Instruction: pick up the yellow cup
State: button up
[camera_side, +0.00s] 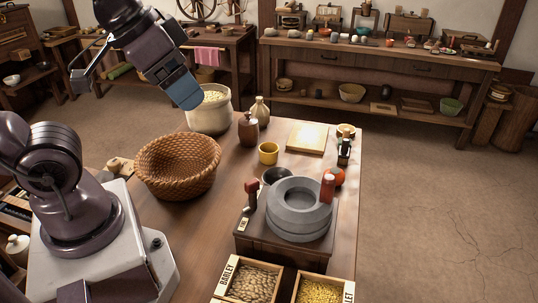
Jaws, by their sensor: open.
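The yellow cup (268,153) stands upright on the wooden table, right of the woven basket and in front of the brown jug. My gripper (184,92) is up and to the left of the cup, high above the table near the pale sack of grain, and well apart from the cup. It is open, and nothing shows held in it. Its blue end is seen from the side, so the gap between the fingers is hidden.
A woven basket (178,165), a grain sack (210,113), a brown jug (248,129) and a tan bottle (261,111) stand around the cup. A board (307,138) lies behind right. A stone quern (298,209) and grain boxes (250,282) are in front.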

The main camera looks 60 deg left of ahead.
jog(key=shift+o, duration=1.4)
